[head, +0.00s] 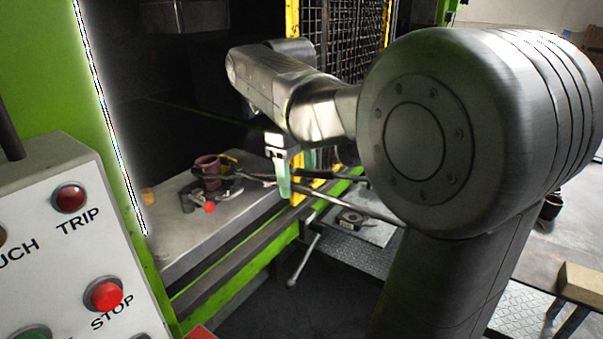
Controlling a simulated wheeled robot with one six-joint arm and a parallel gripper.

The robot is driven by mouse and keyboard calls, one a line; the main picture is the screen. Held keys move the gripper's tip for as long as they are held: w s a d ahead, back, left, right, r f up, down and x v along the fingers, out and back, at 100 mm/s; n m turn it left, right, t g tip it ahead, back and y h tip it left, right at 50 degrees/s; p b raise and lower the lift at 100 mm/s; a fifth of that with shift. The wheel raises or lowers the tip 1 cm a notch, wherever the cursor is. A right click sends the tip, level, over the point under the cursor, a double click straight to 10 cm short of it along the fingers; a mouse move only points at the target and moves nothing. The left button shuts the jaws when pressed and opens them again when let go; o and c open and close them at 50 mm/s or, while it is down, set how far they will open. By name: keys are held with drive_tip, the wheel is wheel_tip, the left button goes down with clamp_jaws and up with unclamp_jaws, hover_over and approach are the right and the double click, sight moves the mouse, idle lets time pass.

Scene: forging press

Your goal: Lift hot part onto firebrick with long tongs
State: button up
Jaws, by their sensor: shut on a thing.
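My gripper (285,178), with pale green fingers, is at the front edge of the press bed. It is shut on the long dark tongs (325,193); the fingers hide part of them. The tongs' handles reach right towards my arm and their other end reaches left over the bed. A small bright red-orange piece (209,207) lies on the bed near that end. I cannot tell whether it is the hot part or whether the tongs touch it. A tan block (581,284), which looks like the firebrick, sits on a dark stand at the far right, partly cut off.
A reddish-brown cup (207,167) and dark clutter stand on the grey press bed (190,240). A control panel (75,250) with red buttons is close at left. A yellow-framed mesh guard (340,45) stands behind my arm. A low metal plate (365,229) lies at right.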

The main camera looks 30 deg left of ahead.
drive_tip(key=shift+c, duration=0.3)
clamp_jaws()
drive_tip(key=shift+r, duration=0.2)
drive_tip(key=shift+r, duration=1.35)
drive_tip(key=shift+d, duration=0.1)
drive_tip(key=s+d, duration=0.1)
drive_tip(key=d, duration=1.4)
drive_tip(key=shift+s+d+b, duration=0.15)
drive_tip(key=shift+d+b, duration=0.15)
drive_tip(key=shift+d, duration=0.1)
